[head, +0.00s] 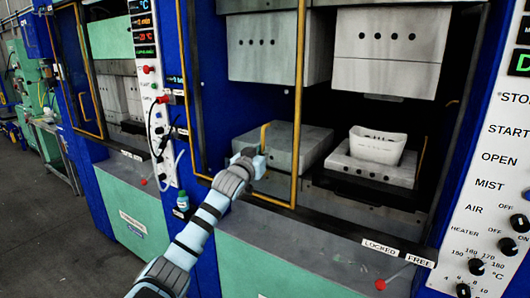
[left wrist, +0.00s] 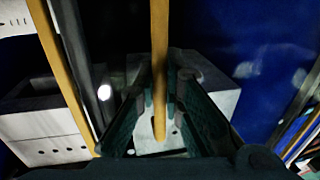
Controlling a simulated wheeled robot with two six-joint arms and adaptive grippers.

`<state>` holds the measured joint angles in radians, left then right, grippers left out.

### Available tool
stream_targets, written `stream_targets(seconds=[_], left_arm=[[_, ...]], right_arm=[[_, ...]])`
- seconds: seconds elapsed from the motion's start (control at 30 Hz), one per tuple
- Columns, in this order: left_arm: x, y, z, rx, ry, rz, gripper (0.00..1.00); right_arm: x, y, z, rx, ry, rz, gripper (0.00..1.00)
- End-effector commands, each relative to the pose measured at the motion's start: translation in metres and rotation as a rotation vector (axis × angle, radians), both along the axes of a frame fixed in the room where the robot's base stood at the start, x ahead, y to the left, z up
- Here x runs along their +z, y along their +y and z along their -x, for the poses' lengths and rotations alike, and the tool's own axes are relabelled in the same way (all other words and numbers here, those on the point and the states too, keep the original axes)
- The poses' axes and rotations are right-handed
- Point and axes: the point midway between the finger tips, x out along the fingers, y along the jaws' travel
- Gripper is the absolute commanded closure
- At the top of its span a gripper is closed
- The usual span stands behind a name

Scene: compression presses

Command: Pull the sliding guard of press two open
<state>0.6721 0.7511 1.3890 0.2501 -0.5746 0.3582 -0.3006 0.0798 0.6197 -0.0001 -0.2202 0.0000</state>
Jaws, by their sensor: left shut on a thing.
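The sliding guard (head: 298,100) is a yellow-framed clear panel across the left part of the near press's opening. A short yellow upright handle (head: 264,136) stands out within its frame. My left gripper (head: 258,158) is at this handle, its fingers small and partly hidden in the head view. In the left wrist view, a yellow bar (left wrist: 160,50) runs between the two dark fingers of the left gripper (left wrist: 160,100), which are shut on it. My right gripper is not in view.
A white tub (head: 376,146) sits on the lower block inside the press, right of the guard frame. A control panel (head: 495,180) is at the right. A red-knobbed lever (head: 380,284) is below the opening. Another press (head: 110,80) stands left.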

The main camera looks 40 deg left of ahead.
Motion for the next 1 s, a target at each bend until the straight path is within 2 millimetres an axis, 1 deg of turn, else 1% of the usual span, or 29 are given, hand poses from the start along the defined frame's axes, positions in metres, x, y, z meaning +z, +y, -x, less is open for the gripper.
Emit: stream_targets(seconds=[0.03, 0.1, 0.17, 0.47, 0.57, 0.67, 0.8, 0.9, 1.0], left_arm=[[0.001, 0.0, 0.0, 0.0, -0.002, -0.002, 0.9], [0.001, 0.0, 0.0, 0.0, -0.002, -0.002, 0.79], [0.001, 0.0, 0.0, 0.0, -0.002, -0.002, 0.7], [0.0, -0.001, 0.001, 0.0, -0.001, -0.001, 0.7], [0.0, -0.003, 0.009, 0.0, 0.002, -0.005, 0.7], [-0.001, -0.011, 0.027, -0.002, 0.004, -0.009, 0.7], [-0.001, -0.026, 0.067, -0.003, 0.01, -0.017, 0.7], [0.0, -0.036, 0.09, -0.004, 0.009, -0.019, 0.7], [-0.001, -0.038, 0.104, 0.004, 0.009, -0.016, 0.7]], right_arm=[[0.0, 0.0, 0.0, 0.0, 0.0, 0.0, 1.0], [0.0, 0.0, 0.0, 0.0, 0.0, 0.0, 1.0], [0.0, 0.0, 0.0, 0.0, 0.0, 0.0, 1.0], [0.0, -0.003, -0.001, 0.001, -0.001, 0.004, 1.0], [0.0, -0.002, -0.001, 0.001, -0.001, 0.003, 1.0], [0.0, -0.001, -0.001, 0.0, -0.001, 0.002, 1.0], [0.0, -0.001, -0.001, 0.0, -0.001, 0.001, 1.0], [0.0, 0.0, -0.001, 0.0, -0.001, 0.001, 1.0], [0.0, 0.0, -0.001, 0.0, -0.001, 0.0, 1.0]])
